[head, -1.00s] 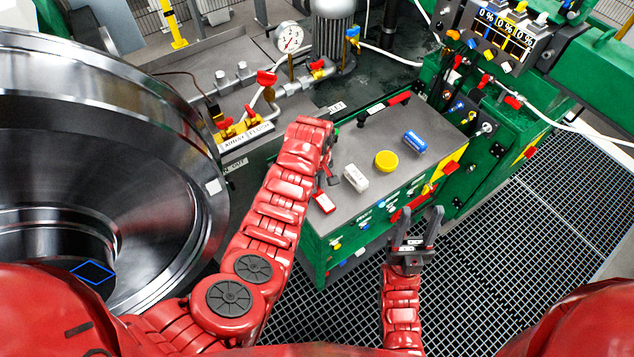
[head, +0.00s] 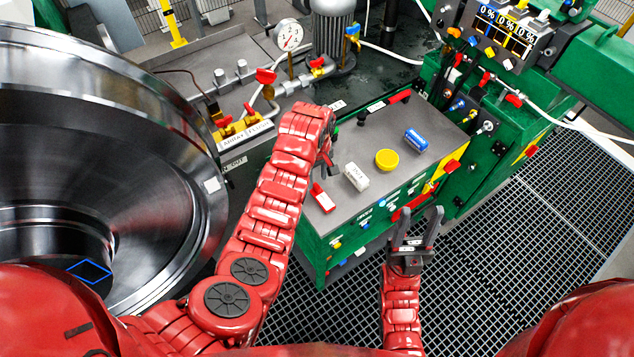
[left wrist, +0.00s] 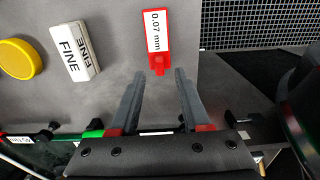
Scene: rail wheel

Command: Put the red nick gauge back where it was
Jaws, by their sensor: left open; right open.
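The red nick gauge (head: 322,200) lies flat on the grey top of the green cabinet, near its left front edge. In the left wrist view the gauge (left wrist: 159,38) shows a white label reading "0.07 mm" and a narrow red end pointing toward my fingers. My left gripper (head: 328,172) is just beyond the gauge in the head view, partly hidden by its own arm. In the left wrist view the left gripper (left wrist: 155,75) is open, with the gauge's narrow end by the gap between the fingertips. My right gripper (head: 417,212) is open and empty in front of the cabinet.
A white "FINE" block (head: 356,177), a yellow round tin (head: 387,160) and a blue cylinder (head: 416,139) stand on the cabinet top (head: 372,130). A large steel wheel (head: 150,170) fills the left, with a blue square outline (head: 90,271) near its hub.

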